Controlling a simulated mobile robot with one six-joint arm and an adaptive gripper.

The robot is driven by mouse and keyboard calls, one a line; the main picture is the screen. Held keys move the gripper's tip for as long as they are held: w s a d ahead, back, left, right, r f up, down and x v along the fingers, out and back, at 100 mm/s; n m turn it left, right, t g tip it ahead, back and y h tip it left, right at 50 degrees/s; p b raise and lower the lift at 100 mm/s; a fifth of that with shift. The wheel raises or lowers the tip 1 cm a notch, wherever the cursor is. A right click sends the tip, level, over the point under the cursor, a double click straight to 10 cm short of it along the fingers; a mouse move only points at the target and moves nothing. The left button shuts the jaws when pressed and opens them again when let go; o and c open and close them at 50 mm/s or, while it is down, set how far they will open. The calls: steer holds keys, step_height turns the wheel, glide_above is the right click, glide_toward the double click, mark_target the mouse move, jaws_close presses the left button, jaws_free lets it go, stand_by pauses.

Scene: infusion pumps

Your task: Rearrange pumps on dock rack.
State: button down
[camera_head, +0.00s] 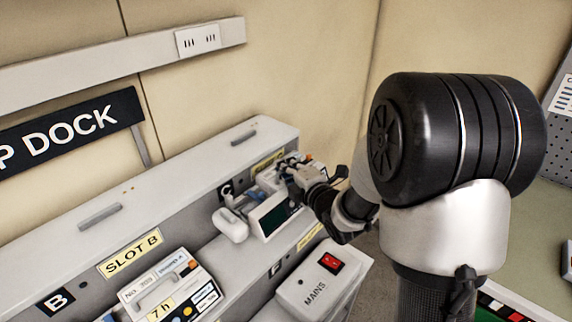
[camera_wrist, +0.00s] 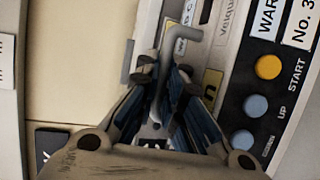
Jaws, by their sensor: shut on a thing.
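A white pump (camera_head: 272,214) with a dark screen is at the C place of the dock rack (camera_head: 175,182). In the wrist view, the pump's dark panel (camera_wrist: 262,105) shows orange and blue-grey buttons. My gripper (camera_head: 294,168) is at the top of this pump. In the wrist view, my gripper (camera_wrist: 166,78) has its fingers closed around a bent grey handle (camera_wrist: 186,36). Whether the pump is seated or lifted I cannot tell. Another pump (camera_head: 165,285), labelled "7 h", sits below the SLOT B label (camera_head: 130,253), with its handle free.
A grey box marked MAINS (camera_head: 318,290) with a red switch stands in front of the rack, right of the middle. A wall rail with a socket (camera_head: 198,40) and a DOCK sign (camera_head: 70,128) are behind.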

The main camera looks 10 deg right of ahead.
mark_target(300, 207)
steer(key=shift+w+f+b, duration=0.1)
steer(key=shift+f+b, duration=0.6)
steer(key=shift+f, duration=0.35)
steer(key=shift+f+b, duration=0.45)
steer(key=shift+b, duration=0.25)
steer(key=shift+b, duration=0.9)
steer(key=shift+f+b, duration=0.85)
steer(key=shift+b, duration=0.7)
stand_by(0.5)
steer(key=shift+f, duration=0.55)
stand_by(0.7)
steer(key=c, duration=1.6)
jaws_free()
steer(key=shift+c, duration=0.2)
steer(key=shift+s+f, duration=0.25)
steer(key=shift+f, duration=0.1)
steer(key=shift+r+v, duration=0.15)
steer(key=shift+v, duration=1.75)
steer(key=shift+r+v, duration=0.1)
steer(key=shift+v, duration=1.75)
steer(key=shift+w, duration=0.1)
